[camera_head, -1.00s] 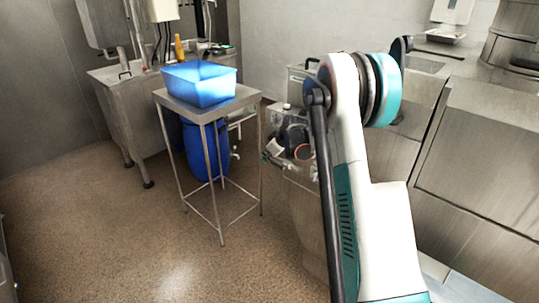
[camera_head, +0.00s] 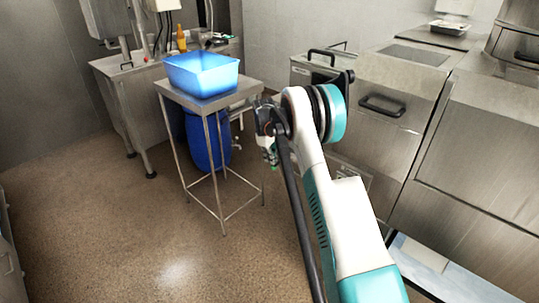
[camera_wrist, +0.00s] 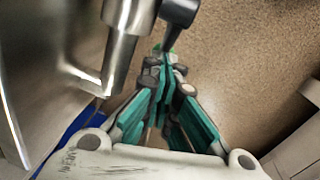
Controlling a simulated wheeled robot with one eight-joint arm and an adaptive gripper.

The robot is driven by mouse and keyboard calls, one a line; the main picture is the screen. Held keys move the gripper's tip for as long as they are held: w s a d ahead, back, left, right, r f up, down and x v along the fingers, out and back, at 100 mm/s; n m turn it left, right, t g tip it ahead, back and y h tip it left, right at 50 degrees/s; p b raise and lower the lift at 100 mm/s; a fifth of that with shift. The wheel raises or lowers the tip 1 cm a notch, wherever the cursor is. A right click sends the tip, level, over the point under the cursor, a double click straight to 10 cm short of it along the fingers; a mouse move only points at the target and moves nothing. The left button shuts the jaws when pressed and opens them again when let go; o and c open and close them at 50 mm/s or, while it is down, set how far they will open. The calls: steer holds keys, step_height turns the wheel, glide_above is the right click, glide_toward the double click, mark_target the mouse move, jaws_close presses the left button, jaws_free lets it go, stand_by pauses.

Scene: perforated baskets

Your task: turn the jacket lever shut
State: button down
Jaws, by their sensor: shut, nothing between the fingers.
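My gripper (camera_head: 270,158) is at the right of the small steel table, in front of the steel cabinets. In the wrist view its teal fingers (camera_wrist: 165,55) are together and empty. Just beyond the fingertips at the top is a dark grey rounded handle-like part (camera_wrist: 180,12), close beside a shiny steel cylinder (camera_wrist: 122,25). This dark part may be the jacket lever, but I cannot tell for sure. Whether the fingers touch it is unclear. In the head view the gripper and arm cover this spot, and I cannot make out a lever there.
A small steel table (camera_head: 222,102) carries a blue basket (camera_head: 202,75). A blue barrel (camera_head: 208,148) stands under it. Steel cabinets (camera_head: 385,110) fill the right side. A steel sink unit (camera_head: 125,85) stands at the back left. The floor at front left (camera_head: 110,230) is clear.

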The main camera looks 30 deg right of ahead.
mark_target(274, 168)
steer(key=shift+s+d+f, duration=0.1)
steer(key=shift+s+f, duration=0.05)
steer(key=shift+f, duration=0.55)
steer(key=shift+s+d+f+b, duration=0.25)
steer(key=shift+s+f+b, duration=0.15)
steer(key=shift+s+f, duration=0.55)
